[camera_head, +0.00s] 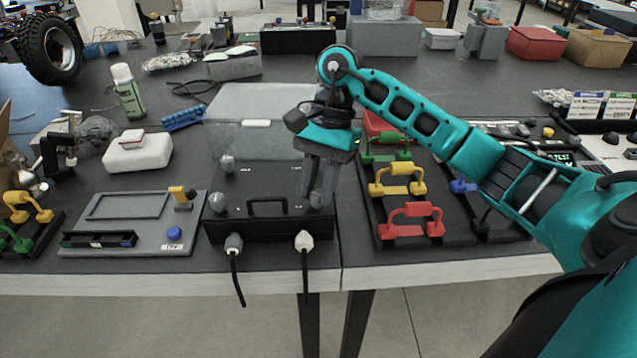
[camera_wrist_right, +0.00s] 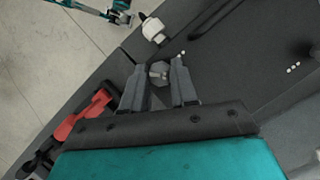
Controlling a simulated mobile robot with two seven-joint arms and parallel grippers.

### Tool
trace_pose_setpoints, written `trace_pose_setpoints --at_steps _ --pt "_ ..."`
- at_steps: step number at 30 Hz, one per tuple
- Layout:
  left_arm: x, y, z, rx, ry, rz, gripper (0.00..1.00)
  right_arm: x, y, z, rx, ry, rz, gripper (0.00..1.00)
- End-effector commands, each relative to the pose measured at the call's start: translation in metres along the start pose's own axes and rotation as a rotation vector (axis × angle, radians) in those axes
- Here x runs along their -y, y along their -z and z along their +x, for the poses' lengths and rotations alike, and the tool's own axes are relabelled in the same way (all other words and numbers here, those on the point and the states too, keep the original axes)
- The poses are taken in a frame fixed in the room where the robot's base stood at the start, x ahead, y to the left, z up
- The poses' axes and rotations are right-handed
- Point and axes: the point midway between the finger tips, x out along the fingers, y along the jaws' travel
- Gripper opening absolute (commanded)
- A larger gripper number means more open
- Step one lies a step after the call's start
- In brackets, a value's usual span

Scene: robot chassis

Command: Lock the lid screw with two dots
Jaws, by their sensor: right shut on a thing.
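The black case (camera_head: 268,222) stands at the front edge of the table, with a black handle on its lid. Grey lid screws (camera_head: 217,202) show at its left corners, and another lid screw (camera_wrist_right: 158,73) is at the front right corner. My right gripper (camera_head: 318,200) points down over that front right corner. Its two fingers (camera_wrist_right: 159,88) stand either side of the screw and are shut on it. Small white dots (camera_wrist_right: 182,53) mark the lid beside this screw, too small to count surely. More white dots (camera_wrist_right: 293,67) lie farther along. Teal and grey parts (camera_wrist_right: 120,11), perhaps my left gripper, show over the floor.
Coloured handles (camera_head: 410,222) stand in a black tray to the right of the case. A grey panel (camera_head: 135,221) with a blue button is to the left. A translucent box (camera_head: 262,105) is behind. Two cables with white and grey plugs (camera_head: 304,241) hang at the front.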

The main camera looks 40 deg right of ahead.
Motion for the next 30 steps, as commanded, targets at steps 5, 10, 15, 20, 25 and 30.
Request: trace_pose_setpoints --at_steps 5,10,15,20,25,30 --pt "0.0007 0.0002 0.0001 -0.001 0.001 0.000 0.43 -0.0001 0.0002 -0.0003 -0.001 0.000 0.000 0.03" --pt "0.0012 0.0000 0.0002 -0.001 0.002 0.000 0.43 -0.0002 0.0003 -0.0002 -0.001 0.001 0.003 0.00" --pt "0.0013 -0.0018 0.0014 0.000 0.002 0.000 0.43 -0.0008 0.0010 0.0001 -0.003 0.012 0.031 0.00" --pt "0.0009 -0.0059 0.0038 0.006 0.001 -0.001 0.43 -0.0015 0.0015 0.0007 -0.003 0.040 0.099 0.00" --pt "-0.0023 -0.0064 0.0062 0.003 -0.007 -0.004 0.43 -0.0024 0.0017 0.0014 -0.004 0.089 0.215 0.00" --pt "-0.0069 -0.0052 0.0099 -0.006 -0.018 -0.005 0.43 -0.0033 0.0015 0.0015 -0.005 0.146 0.353 0.00"
